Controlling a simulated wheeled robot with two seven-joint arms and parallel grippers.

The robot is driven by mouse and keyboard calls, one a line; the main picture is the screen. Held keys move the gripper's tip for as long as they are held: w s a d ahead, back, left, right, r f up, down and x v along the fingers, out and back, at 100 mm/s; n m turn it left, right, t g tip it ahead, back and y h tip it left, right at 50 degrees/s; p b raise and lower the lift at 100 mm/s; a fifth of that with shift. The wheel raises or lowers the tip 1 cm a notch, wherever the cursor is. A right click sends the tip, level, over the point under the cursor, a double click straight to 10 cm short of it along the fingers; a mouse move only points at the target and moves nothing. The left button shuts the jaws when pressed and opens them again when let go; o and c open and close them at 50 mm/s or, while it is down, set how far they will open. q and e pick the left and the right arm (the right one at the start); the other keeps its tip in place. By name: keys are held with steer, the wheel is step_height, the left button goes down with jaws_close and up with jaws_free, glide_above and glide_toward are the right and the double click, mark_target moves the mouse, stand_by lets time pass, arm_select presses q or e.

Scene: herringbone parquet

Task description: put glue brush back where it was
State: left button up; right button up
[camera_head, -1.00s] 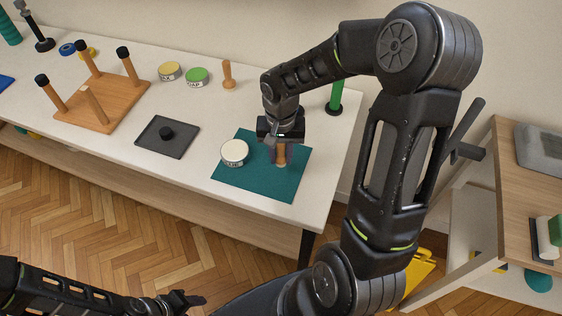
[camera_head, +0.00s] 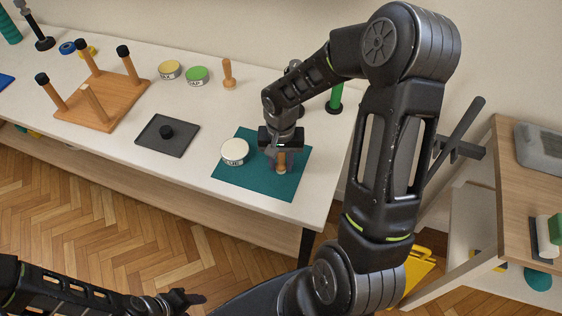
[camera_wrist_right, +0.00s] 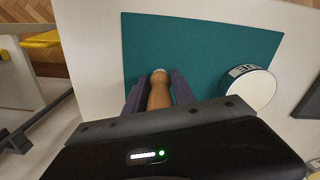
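A short wooden handled piece (camera_head: 281,162), which seems to be the glue brush, stands on the teal mat (camera_head: 235,181) near the table's right end. It also shows in the right wrist view (camera_wrist_right: 160,93) with a pale end. My right gripper (camera_head: 282,163) points down with one finger on each side of it, very close; I cannot tell whether the fingers press on it. The fingers show in the right wrist view (camera_wrist_right: 159,92). My left gripper (camera_head: 190,298) is low at the bottom left, away from the table; its finger opening is unclear.
A white-lidded tin (camera_head: 235,151) stands on the mat just left of my right gripper.

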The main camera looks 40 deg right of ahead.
steer(key=o, duration=0.4)
steer(key=shift+c, duration=0.2)
steer(key=shift+r, duration=0.15)
steer(key=shift+w+r, duration=0.1)
steer(key=shift+r, duration=0.45)
step_height(320, 180, up, 11)
steer(key=shift+b, duration=0.35)
